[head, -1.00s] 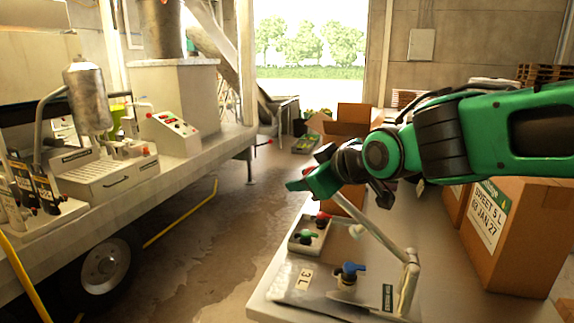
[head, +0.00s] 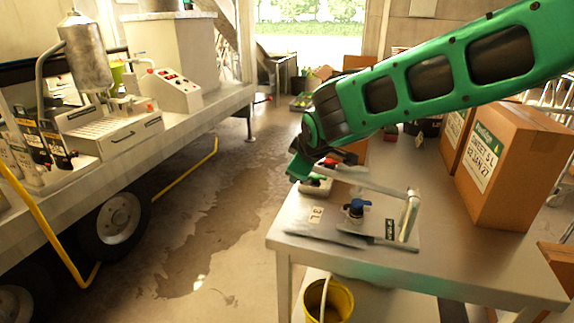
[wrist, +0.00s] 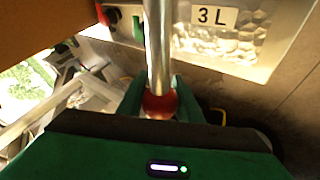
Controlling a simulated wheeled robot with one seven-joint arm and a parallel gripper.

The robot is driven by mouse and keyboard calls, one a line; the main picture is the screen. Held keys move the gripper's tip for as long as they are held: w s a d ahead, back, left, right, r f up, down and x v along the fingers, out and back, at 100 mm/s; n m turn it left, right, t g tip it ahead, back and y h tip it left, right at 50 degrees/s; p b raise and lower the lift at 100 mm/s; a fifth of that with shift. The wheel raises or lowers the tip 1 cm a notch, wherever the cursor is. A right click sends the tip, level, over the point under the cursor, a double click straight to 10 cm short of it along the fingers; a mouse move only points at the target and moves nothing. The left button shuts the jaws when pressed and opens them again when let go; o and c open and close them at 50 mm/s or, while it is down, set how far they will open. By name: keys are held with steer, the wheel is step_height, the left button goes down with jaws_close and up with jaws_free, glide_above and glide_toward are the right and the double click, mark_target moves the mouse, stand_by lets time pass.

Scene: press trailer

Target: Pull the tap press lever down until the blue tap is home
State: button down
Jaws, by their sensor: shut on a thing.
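The tap press stands on a steel table (head: 430,265). Its grey lever (head: 375,182) runs from a post (head: 409,214) at the right, slightly upward to the left, into my gripper (head: 303,172). In the wrist view my gripper (wrist: 158,104) is shut on the lever's red knob (wrist: 160,105), with green fingers on both sides. The bar (wrist: 158,40) extends away from the knob. The blue tap (head: 356,208) stands upright on a dark base at the silver 3 L pouch (head: 318,226), below the lever. I cannot tell whether the press touches it or how deep it sits.
A tray (head: 316,187) with other taps lies behind the pouch, partly hidden by my gripper. Cardboard boxes (head: 507,165) stand at the table's right. A yellow bucket (head: 328,300) is below the table. The trailer bench (head: 180,125) is at left, with open floor between.

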steer(key=shift+w+d+f, duration=0.2)
steer(key=shift+d, duration=0.05)
steer(key=c, duration=1.3)
jaws_free()
steer(key=shift+a, duration=0.1)
steer(key=shift+o, duration=0.2)
steer(key=shift+s+f, duration=0.1)
steer(key=shift+s, duration=0.05)
steer(key=shift+a, duration=0.1)
steer(key=v, duration=1)
steer(key=shift+s+r, duration=0.15)
steer(key=shift+r, duration=0.15)
